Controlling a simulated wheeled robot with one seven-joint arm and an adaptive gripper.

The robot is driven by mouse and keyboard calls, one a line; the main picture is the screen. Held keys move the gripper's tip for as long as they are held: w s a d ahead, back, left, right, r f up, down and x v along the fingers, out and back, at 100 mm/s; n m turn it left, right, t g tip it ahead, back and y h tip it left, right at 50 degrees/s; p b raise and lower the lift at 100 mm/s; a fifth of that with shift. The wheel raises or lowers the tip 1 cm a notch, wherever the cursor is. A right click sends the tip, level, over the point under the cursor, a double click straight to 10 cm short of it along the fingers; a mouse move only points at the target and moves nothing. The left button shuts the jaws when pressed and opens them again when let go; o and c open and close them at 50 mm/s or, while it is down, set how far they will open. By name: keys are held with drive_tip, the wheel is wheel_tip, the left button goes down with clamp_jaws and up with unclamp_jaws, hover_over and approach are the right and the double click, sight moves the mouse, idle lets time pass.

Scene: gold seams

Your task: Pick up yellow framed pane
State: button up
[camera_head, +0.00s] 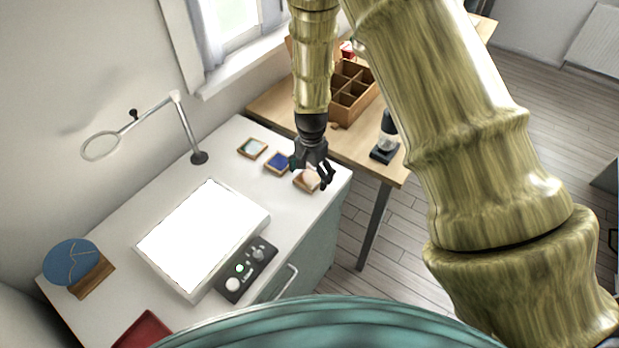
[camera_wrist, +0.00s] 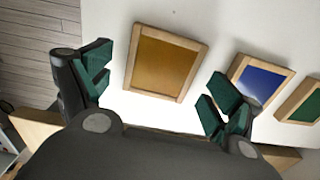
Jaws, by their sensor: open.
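The yellow framed pane (camera_wrist: 165,64), an amber square in a light wooden frame, lies flat on the white worktop in the wrist view. In the head view the pane (camera_head: 304,183) is partly hidden behind my gripper (camera_head: 312,174) near the worktop's right corner. My gripper (camera_wrist: 158,90) is open and empty. In the wrist view its green-padded fingers stand to the left and right of the pane, apart from it. The pane lies a little beyond the fingertips in that picture.
A blue framed pane (camera_wrist: 259,81) lies close to the right finger, with a green one (camera_wrist: 313,108) beyond it. A light panel (camera_head: 203,237), control box (camera_head: 246,270) and magnifier arm (camera_head: 186,127) share the worktop. A wooden compartment box (camera_head: 352,92) stands on the adjoining table.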

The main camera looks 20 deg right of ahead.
drive_tip(key=shift+w+f, duration=0.15)
drive_tip(key=shift+f, duration=0.05)
drive_tip(key=shift+s+r, duration=0.2)
drive_tip(key=shift+s, duration=0.05)
drive_tip(key=shift+c, duration=0.8)
drive_tip(key=shift+w+f, duration=0.1)
drive_tip(key=c, duration=0.7)
drive_tip(key=shift+c, duration=1.4)
